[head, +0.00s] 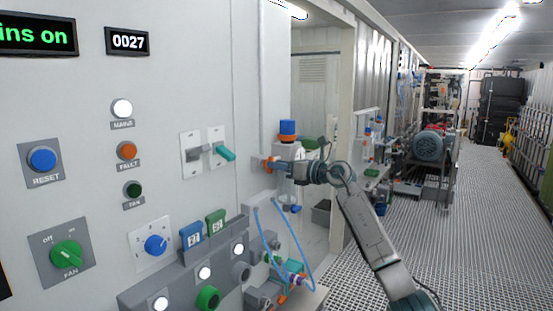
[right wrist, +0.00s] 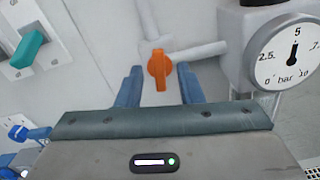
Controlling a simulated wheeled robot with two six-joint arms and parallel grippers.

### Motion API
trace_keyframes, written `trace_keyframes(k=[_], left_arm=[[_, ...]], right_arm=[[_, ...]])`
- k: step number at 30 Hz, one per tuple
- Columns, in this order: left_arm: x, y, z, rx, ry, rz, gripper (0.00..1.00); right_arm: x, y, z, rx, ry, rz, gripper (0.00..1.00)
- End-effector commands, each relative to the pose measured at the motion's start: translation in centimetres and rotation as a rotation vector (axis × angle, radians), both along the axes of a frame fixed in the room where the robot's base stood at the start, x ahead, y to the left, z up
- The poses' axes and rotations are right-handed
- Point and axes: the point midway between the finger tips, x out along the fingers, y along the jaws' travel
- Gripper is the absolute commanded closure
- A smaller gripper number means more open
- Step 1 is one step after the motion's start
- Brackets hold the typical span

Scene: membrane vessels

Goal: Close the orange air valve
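The orange air valve (right wrist: 159,64) is in the middle of the right wrist view, on a pale pipe fitting at the wall. Its handle points up and down in that picture. In the head view the orange valve (head: 268,162) shows small beside the blue-topped unit. My right gripper (right wrist: 160,72) is open, with one blue finger on each side of the handle and visible gaps to both. In the head view my right gripper (head: 284,168) reaches the valve from the right. Whether the fingers overlap the handle in depth is hard to tell. My left gripper is not in view.
A pressure gauge (right wrist: 294,52) is right of the valve in the right wrist view. A teal lever (right wrist: 28,48) is at left. In the head view, a control panel (head: 75,150) fills the left, blue hoses (head: 286,245) hang below, and the grated floor (head: 440,230) at right is clear.

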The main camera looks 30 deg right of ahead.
Motion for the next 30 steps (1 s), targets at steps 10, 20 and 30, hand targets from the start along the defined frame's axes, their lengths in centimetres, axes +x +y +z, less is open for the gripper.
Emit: trace_keyframes(k=[10, 20, 30], left_arm=[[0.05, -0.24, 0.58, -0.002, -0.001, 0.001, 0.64], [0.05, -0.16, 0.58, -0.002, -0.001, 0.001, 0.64], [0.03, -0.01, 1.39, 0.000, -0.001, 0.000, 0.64]], right_arm=[[1.15, 0.53, -0.06, 0.000, 0.001, 0.000, 0.66], [1.12, 0.50, -0.07, 0.000, 0.001, 0.000, 0.94], [1.13, 0.45, 0.04, 0.062, 0.028, -0.001, 0.94]])
